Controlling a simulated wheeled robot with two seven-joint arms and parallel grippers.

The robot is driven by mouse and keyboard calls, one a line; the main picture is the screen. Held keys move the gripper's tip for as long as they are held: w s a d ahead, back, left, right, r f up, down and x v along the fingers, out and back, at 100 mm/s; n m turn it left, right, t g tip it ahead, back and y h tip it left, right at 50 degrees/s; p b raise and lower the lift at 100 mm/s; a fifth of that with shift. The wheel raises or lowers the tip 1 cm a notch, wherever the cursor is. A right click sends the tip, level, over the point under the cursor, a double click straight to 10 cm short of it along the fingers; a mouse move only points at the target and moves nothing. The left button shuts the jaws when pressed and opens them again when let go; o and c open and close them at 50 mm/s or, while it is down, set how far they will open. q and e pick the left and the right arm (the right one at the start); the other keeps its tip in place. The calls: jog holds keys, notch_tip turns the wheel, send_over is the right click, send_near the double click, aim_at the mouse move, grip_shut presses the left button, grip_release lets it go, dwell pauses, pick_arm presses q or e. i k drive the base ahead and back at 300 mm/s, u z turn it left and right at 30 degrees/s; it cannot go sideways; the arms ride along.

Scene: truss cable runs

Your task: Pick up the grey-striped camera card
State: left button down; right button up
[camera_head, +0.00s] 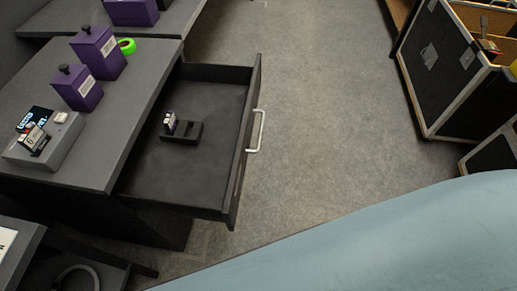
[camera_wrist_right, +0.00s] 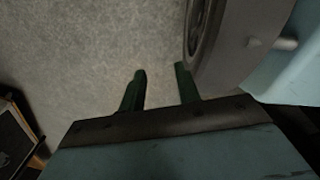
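A small upright card with a white and dark face (camera_head: 170,122) stands at the left end of a black holder (camera_head: 194,133) inside the open drawer. Its stripe colour is too small to tell. Another card with a pale label (camera_head: 35,139) stands in a grey device (camera_head: 61,144) on the desk. I cannot tell which card is grey-striped. My right gripper (camera_wrist_right: 160,80) shows in the right wrist view with its two green fingers apart and nothing between them, over bare floor. Neither gripper shows in the head view.
The open drawer (camera_head: 210,85) has a silver handle (camera_head: 256,131) and is mostly empty. Purple boxes (camera_head: 97,53) and a green tape roll (camera_head: 127,46) stand on the dark desk (camera_head: 125,100). Black cases (camera_head: 440,70) stand at the right. The grey floor (camera_head: 310,100) between is clear.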

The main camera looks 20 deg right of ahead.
aim_at(34, 139)
jog(key=u, duration=0.05)
jog(key=k, duration=0.7)
jog(key=z, duration=0.9)
jog(key=i, duration=1.35)
jog(key=u, duration=2.6)
